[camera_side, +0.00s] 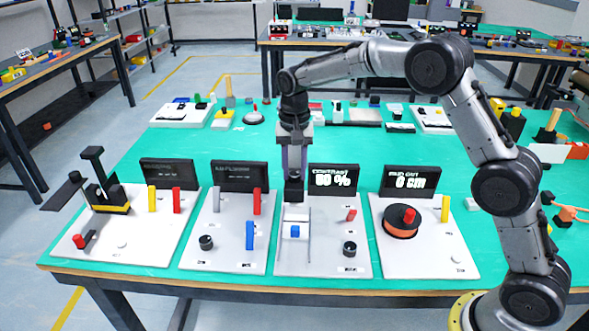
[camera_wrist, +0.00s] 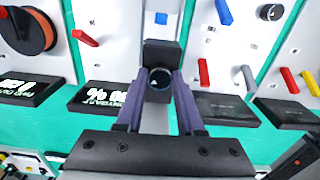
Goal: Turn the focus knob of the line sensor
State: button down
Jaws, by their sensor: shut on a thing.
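The line sensor is a black block (camera_side: 294,190) above a pale strip on the third white board (camera_side: 325,264) from the left. In the wrist view the sensor block (camera_wrist: 163,53) has a round dark focus knob (camera_wrist: 158,85) facing me. My gripper (camera_side: 293,174) points down at it from above. In the wrist view the two purple-grey fingers of my gripper (camera_wrist: 159,92) are closed on the knob, one on each side. The board's display (camera_side: 333,179) reads contrast, with a percentage that looks like 80.
A blue block (camera_side: 295,231) lies on the strip in front of the sensor. A black knob (camera_side: 349,249) and red lever (camera_side: 351,215) are on the same board. An orange reel (camera_side: 402,223) stands on the right board. Displays line the boards' back edges.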

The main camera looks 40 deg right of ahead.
aim_at(295, 173)
jog(key=shift+m, duration=2.8)
jog(key=c, duration=0.5)
grip_release()
jog(key=shift+r, duration=0.1)
notch_tip(295, 173, up, 14)
jog(key=shift+f, duration=0.15)
